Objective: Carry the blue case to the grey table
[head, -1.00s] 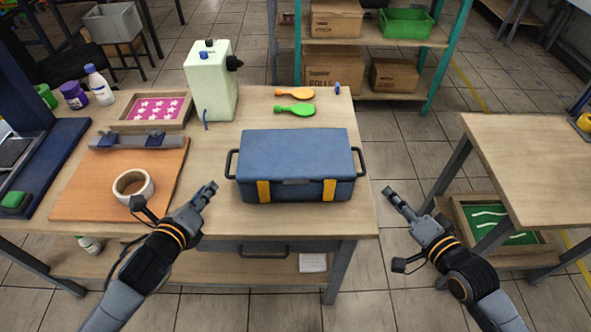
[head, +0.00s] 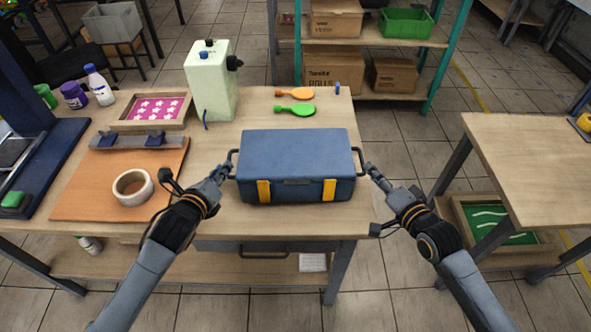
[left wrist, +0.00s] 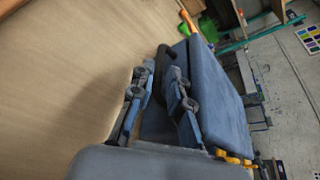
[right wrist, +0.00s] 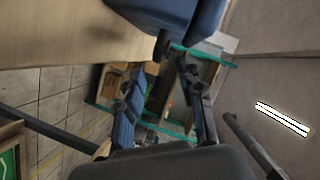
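The blue case (head: 295,160) with yellow latches sits closed on the wooden workbench (head: 335,222). It has a dark handle at each end. My left gripper (head: 227,169) is at the left handle. In the left wrist view its open fingers (left wrist: 158,88) stand on either side of the handle (left wrist: 163,62). My right gripper (head: 369,168) is at the right handle. In the right wrist view its fingers (right wrist: 163,95) are spread, with the handle end (right wrist: 162,44) near and between their tips. No grey tabletop shows; the table at the right (head: 535,150) has a wooden top and dark grey legs.
A tiled floor gap separates bench and right table. A shelf (head: 450,40) stands behind.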

